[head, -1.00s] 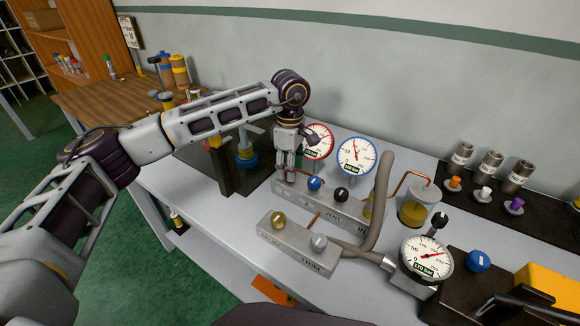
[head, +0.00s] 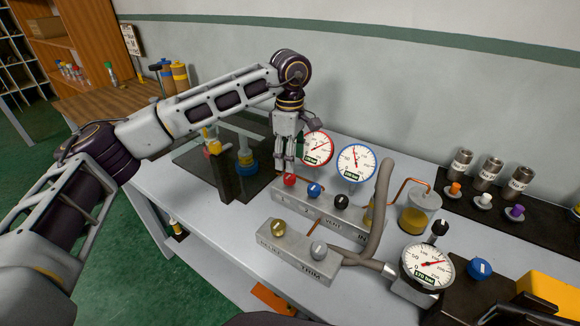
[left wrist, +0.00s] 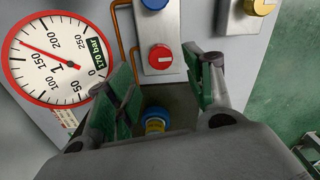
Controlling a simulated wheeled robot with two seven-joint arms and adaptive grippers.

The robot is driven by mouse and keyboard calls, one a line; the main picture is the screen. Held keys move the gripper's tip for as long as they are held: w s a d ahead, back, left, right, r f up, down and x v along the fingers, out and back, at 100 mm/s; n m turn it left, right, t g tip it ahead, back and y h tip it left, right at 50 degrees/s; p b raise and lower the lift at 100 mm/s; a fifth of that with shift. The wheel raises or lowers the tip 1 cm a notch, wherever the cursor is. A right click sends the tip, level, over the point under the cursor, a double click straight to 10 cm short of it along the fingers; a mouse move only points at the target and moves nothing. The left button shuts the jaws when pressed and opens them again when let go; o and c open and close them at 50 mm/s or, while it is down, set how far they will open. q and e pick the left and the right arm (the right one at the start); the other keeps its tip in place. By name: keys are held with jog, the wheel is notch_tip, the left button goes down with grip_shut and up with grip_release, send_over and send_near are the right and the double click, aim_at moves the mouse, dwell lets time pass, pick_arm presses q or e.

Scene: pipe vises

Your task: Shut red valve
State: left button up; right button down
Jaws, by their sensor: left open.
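The red valve knob (head: 290,180) sits at the left end of a grey manifold block (head: 328,207). In the left wrist view the red knob (left wrist: 160,58) shows a pale pointer line lying roughly across it. My left gripper (head: 284,167) is above the red knob, pointing down, with its fingers apart and nothing between them. In the left wrist view its green-padded fingers (left wrist: 168,78) stand on either side below the knob, apart from it. The red-rimmed gauge (head: 317,147) behind the block reads about 170 bar in the left wrist view (left wrist: 57,60). My right gripper is not seen.
Blue (head: 314,189) and black (head: 341,201) knobs share the block. A second block (head: 298,250) with yellow and grey knobs stands in front. A blue-rimmed gauge (head: 356,162) and a thick grey pipe (head: 382,205) are to the right. A dark mat (head: 190,160) lies left.

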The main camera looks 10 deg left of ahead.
aim_at(290, 176)
pick_arm(q)
jog(key=shift+r, duration=2.95)
